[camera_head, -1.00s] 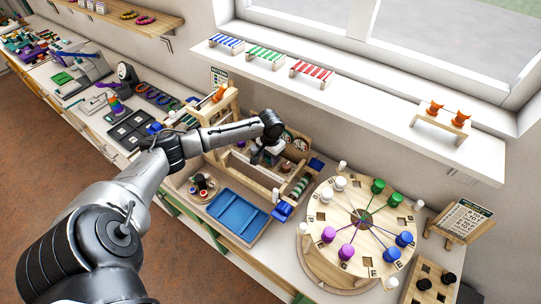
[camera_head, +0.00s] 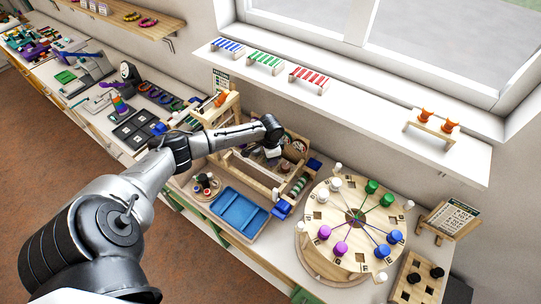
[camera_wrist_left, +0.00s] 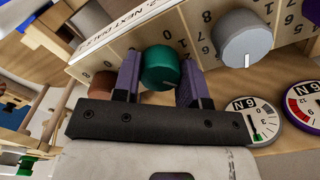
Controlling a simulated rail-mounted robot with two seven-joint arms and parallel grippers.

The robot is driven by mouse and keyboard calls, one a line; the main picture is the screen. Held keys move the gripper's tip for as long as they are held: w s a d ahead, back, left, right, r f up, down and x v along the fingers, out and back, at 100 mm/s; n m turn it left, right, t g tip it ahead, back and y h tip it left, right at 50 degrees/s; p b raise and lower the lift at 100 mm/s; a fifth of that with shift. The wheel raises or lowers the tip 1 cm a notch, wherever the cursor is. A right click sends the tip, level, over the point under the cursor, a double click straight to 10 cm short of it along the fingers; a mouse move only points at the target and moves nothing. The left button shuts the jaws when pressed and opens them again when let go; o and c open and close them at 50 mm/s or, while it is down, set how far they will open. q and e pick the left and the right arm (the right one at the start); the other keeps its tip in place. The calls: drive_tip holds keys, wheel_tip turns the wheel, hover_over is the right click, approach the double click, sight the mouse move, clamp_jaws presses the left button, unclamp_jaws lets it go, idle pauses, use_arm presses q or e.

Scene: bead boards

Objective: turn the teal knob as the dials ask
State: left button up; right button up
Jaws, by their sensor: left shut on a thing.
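The teal knob (camera_wrist_left: 160,68) sits on a pale wooden panel (camera_wrist_left: 202,52) printed with numbers, in the left wrist view. My left gripper (camera_wrist_left: 159,80) has one dark finger on each side of the knob and is shut on it. The gripper also shows in the head view (camera_head: 268,154), over the wooden frame, where the arm hides the knob. My right gripper is in neither view.
A grey knob (camera_wrist_left: 244,38) stands right of the teal one, and a brown knob (camera_wrist_left: 103,83) left. In the head view a blue tray (camera_head: 240,212) lies in front of the frame. A round peg board (camera_head: 340,205) stands to the right.

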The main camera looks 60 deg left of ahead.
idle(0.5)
use_arm(q)
drive_tip(key=o, duration=0.9)
drive_tip(key=shift+o, duration=0.2)
drive_tip(key=shift+r, duration=0.1)
wheel_tip(320, 180, up, 14)
drive_tip(key=shift+b, duration=0.3)
drive_tip(key=shift+f, duration=0.2)
